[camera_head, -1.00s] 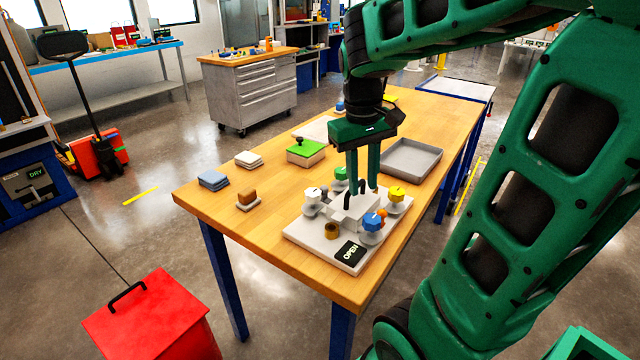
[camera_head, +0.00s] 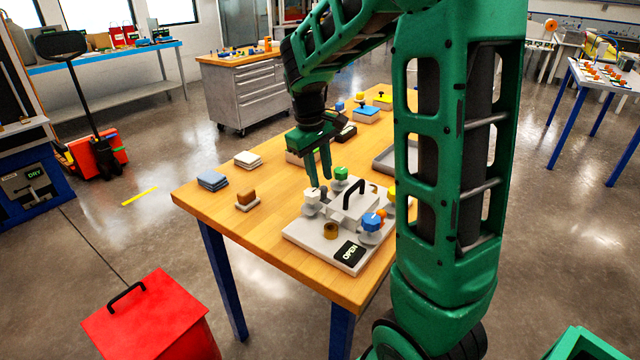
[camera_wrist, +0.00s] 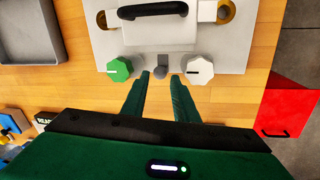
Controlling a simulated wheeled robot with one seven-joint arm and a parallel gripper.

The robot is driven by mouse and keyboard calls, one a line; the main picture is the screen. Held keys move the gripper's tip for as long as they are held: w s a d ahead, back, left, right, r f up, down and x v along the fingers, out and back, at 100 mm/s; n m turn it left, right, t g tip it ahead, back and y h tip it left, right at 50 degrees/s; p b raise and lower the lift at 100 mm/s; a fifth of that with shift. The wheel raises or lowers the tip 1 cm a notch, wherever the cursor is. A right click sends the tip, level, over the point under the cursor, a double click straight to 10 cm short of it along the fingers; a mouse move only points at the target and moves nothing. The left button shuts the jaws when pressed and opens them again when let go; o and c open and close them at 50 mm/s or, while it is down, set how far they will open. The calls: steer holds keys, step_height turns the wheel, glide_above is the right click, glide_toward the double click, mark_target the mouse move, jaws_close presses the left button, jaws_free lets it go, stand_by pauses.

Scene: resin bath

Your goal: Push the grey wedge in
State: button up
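The bath fixture is a pale plate (camera_head: 300,232) with a white block and black handle (camera_head: 354,194) in the middle. A small grey piece (camera_wrist: 161,72), likely the grey wedge, shows at the block's edge between a green knob (camera_wrist: 119,69) and a white knob (camera_wrist: 199,71). It is small and its shape is unclear. My gripper (camera_wrist: 161,80) has its two fingers apart, with the tips close to either side of the grey piece. In the head view my gripper (camera_head: 318,182) points down beside the white knob; contact cannot be told.
A brown block (camera_head: 247,197) and stacked pads (camera_head: 213,179) stand left. My arm hides the plate's right side.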

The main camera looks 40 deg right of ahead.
mark_target(323, 186)
steer(key=shift+d+f, duration=0.2)
steer(key=shift+f, duration=0.6)
steer(key=shift+d+f, duration=0.15)
steer(key=shift+f, duration=0.6)
jaws_close()
steer(key=shift+s+d, duration=0.3)
steer(key=shift+s, duration=0.5)
jaws_free()
steer(key=shift+r, duration=0.1)
step_height(323, 186, up, 10)
steer(key=a, duration=0.2)
steer(key=shift+r, duration=0.2)
